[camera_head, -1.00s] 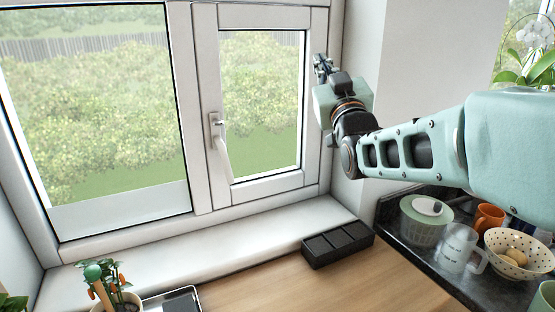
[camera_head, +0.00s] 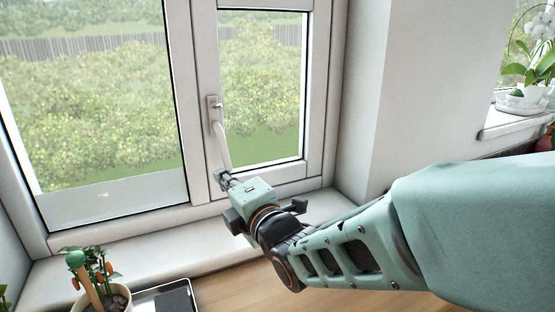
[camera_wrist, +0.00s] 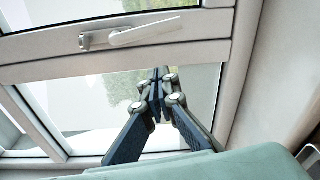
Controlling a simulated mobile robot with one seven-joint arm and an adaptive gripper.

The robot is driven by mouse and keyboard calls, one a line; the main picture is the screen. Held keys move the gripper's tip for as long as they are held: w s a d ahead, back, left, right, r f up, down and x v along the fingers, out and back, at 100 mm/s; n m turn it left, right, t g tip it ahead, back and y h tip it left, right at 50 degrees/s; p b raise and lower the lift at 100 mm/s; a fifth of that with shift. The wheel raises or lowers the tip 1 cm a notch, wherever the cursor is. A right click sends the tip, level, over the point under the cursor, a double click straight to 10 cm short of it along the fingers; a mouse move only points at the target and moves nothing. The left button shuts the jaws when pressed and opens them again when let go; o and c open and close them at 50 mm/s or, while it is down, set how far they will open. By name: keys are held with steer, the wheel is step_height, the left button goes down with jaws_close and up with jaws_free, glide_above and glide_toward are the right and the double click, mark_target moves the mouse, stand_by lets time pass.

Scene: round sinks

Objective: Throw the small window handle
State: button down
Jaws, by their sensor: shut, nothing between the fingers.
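The small window handle (camera_head: 218,130) is white and hangs down, slanting slightly right, on the frame of the small right-hand window. In the wrist view the handle (camera_wrist: 145,32) lies sideways on the frame, above the fingertips. My gripper (camera_head: 221,174) is just below the lower end of the handle in the head view. In the wrist view my gripper (camera_wrist: 160,72) has its fingertips together with nothing between them. The fingertips appear apart from the handle there; the head view does not show clearly whether they touch.
The white sill (camera_head: 130,250) runs below the windows. A potted plant (camera_head: 95,280) and a dark tray (camera_head: 170,299) stand at the lower left. A white wall (camera_head: 435,75) is at the right, with an orchid (camera_head: 520,90) beyond it. My arm covers much of the counter.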

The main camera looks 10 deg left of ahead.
mark_target(222, 148)
steer(key=x, duration=0.3)
steer(key=p+x, duration=0.1)
steer(key=x, duration=0.2)
steer(key=s+a+x, duration=0.1)
steer(key=x, duration=0.2)
steer(key=shift+w+a+f, duration=0.1)
steer(key=shift+w+a, duration=0.1)
steer(key=shift+a, duration=0.1)
steer(key=d, duration=0.1)
steer(key=w+d+p, duration=0.1)
steer(key=d, duration=0.2)
steer(key=shift+w+r, duration=0.25)
steer(key=shift+w, duration=0.15)
